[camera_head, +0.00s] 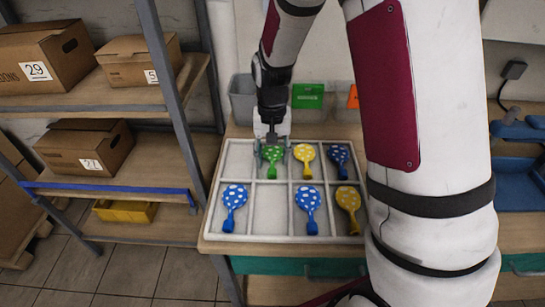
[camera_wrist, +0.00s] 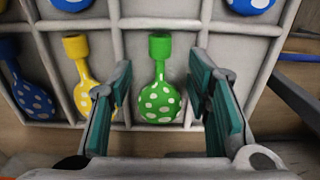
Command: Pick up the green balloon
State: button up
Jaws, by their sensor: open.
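The green balloon (camera_head: 272,158) with white dots lies flat in a back-row compartment of the white divided tray (camera_head: 268,226). In the wrist view the green balloon (camera_wrist: 160,100) lies between my fingers, its neck pointing away from my gripper. My gripper (camera_head: 272,140) is above the balloon at the tray's back edge, pointing down. In the wrist view its teal-padded fingers (camera_wrist: 162,112) are spread wide, one on each side of the balloon, with nothing held. Whether the fingers reach down to the balloon's level is hard to tell.
A yellow balloon (camera_head: 304,158) lies in the neighbouring compartment, and a blue balloon (camera_head: 339,158) beyond it. Front compartments hold blue balloons (camera_head: 234,202) and a dark yellow one (camera_head: 349,204). A grey bin (camera_head: 242,98) stands behind the tray. Shelves with boxes (camera_head: 90,145) are at left.

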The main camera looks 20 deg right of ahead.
aim_at(272, 168)
jog(key=f, duration=0.4)
jog(key=shift+s+a, duration=0.1)
jog(key=shift+s, duration=0.15)
jog(key=shift+c, duration=0.6)
jog(key=c, duration=0.7)
